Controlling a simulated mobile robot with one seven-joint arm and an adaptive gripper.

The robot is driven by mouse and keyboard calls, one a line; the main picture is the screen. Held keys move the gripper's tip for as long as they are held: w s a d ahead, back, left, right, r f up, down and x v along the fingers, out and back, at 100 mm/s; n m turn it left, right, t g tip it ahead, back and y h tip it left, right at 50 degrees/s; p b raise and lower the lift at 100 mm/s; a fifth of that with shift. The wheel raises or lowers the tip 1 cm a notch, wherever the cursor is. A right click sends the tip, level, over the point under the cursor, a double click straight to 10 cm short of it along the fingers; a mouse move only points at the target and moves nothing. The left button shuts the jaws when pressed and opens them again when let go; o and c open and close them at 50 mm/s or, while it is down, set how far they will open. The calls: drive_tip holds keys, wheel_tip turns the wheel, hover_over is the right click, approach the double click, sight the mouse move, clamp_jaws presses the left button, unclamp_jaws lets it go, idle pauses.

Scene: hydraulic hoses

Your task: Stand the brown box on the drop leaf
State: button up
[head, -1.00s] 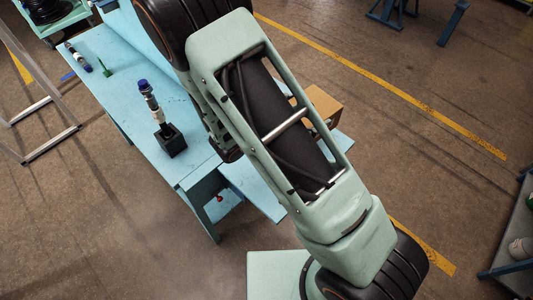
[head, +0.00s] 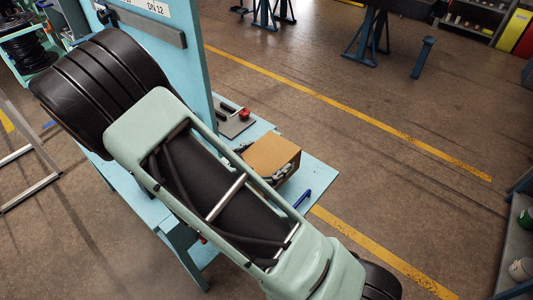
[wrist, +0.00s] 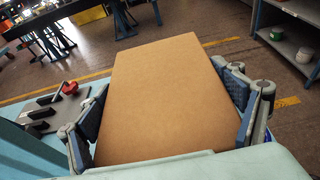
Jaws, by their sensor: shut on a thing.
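The brown box (head: 272,153) is over the light-blue drop leaf (head: 322,176) at the right end of the bench. The head view does not settle whether its underside touches the leaf. In the wrist view the box (wrist: 160,95) fills the middle, its broad plain face showing. My gripper (wrist: 165,112) is shut on it, one grey-blue finger against each side. In the head view my arm hides much of the bench, and only grey finger parts show by the near side of the box.
A grey plate with black pieces and a red knob (head: 244,113) lies behind the box; the knob also shows in the wrist view (wrist: 70,88). A small blue item (head: 302,198) is at the leaf's near edge. An upright blue panel (head: 185,65) stands to the left. The leaf's right part is clear.

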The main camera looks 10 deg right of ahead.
drive_tip(key=shift+f, duration=2.6)
drive_tip(key=shift+f, duration=0.1)
drive_tip(key=o, duration=2)
drive_tip(key=shift+f, duration=0.15)
drive_tip(key=shift+s+a+r, duration=0.1)
drive_tip(key=shift+r, duration=0.1)
drive_tip(key=b+v, duration=0.1)
drive_tip(key=v, duration=1)
drive_tip(key=shift+s+a+r+b, duration=0.1)
drive_tip(key=shift+s+a+b, duration=0.15)
drive_tip(key=shift+a+b, duration=0.1)
